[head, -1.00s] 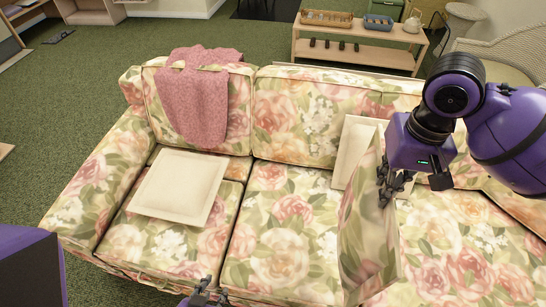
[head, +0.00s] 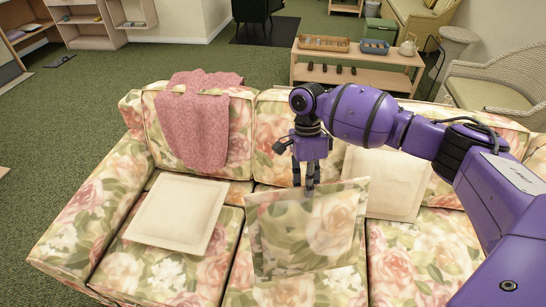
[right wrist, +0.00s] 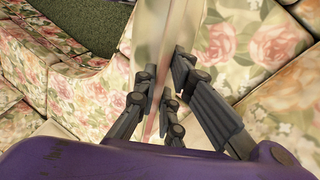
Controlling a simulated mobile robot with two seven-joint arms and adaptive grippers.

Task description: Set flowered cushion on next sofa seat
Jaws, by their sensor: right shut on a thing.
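The flowered cushion (head: 308,235) is upright, its broad face toward the head camera, in front of the sofa's middle section. My right gripper (head: 309,187) is shut on its top edge from above. In the right wrist view the cushion (right wrist: 163,45) shows nearly edge-on between the fingers (right wrist: 165,95). The flowered sofa (head: 85,215) has a seat at left, one in the middle, mostly hidden behind the cushion, and one at right (head: 410,250). I cannot tell whether the cushion's lower edge touches the seat. My left gripper is out of view.
A cream cushion (head: 177,214) lies on the left seat. Another cream cushion (head: 385,185) leans against the backrest, right of the flowered one. A pink throw (head: 195,120) hangs over the left backrest. A low wooden shelf (head: 355,75) stands behind the sofa.

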